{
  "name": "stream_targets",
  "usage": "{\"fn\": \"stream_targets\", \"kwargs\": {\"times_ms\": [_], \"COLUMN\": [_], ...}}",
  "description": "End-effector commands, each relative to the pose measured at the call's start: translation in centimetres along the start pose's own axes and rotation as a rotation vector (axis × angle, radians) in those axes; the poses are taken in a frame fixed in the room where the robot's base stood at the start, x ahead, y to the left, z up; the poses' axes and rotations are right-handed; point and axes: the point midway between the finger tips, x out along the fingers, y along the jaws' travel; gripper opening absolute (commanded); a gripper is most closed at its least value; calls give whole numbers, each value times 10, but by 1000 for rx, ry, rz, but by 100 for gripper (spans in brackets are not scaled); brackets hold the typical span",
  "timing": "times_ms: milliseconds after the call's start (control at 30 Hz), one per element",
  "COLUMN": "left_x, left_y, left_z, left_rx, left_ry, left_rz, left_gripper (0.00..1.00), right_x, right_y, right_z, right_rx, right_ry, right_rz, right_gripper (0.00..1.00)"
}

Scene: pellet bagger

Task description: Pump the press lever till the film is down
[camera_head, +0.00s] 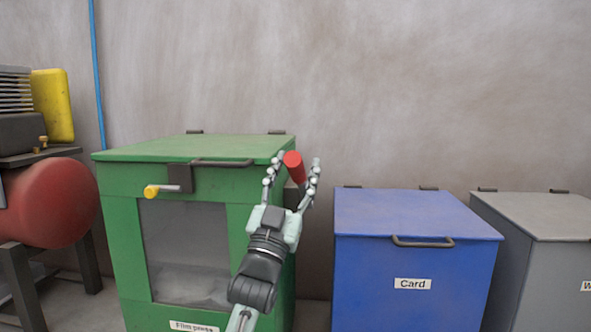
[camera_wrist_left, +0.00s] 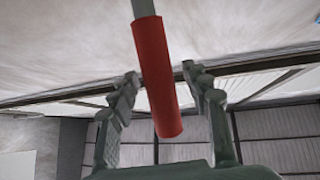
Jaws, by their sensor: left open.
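The green film press (camera_head: 122,215) stands left of centre, with a grey window in its front and pale film (camera_head: 190,285) low behind it. The press lever's red grip (camera_head: 293,166) is at the press's upper right corner. In the left wrist view the red grip (camera_wrist_left: 156,75) sits on a grey rod. My left gripper (camera_head: 291,168) is open, with its fingers on either side of the red grip. It also shows in the wrist view (camera_wrist_left: 162,90) with gaps between fingers and grip. My right gripper is not in view.
A yellow-knobbed latch (camera_head: 160,190) and a dark handle (camera_head: 222,163) are on the press front. A blue Card bin (camera_head: 415,260) stands to the right, then a grey bin (camera_head: 545,240). A red tank (camera_head: 50,202) stands at left.

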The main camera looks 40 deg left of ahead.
Motion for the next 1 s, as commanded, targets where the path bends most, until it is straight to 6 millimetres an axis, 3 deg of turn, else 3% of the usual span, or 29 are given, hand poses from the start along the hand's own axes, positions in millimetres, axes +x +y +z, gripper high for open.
{"fn": "stream_targets", "kwargs": {"times_ms": [167, 633, 1000], "left_x": [5, 58, 66], "left_y": [-1, -15, -17], "left_z": [-6, -65, -74], "left_rx": [0, 0, 0], "left_ry": [4, 5, 1], "left_rz": [0, -1, -1], "left_gripper": [48, 48, 48], "right_x": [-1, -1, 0], "right_y": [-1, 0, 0], "right_z": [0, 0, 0], "right_rx": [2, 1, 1], "right_ry": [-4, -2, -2], "right_rz": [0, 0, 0], "right_gripper": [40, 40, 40]}}
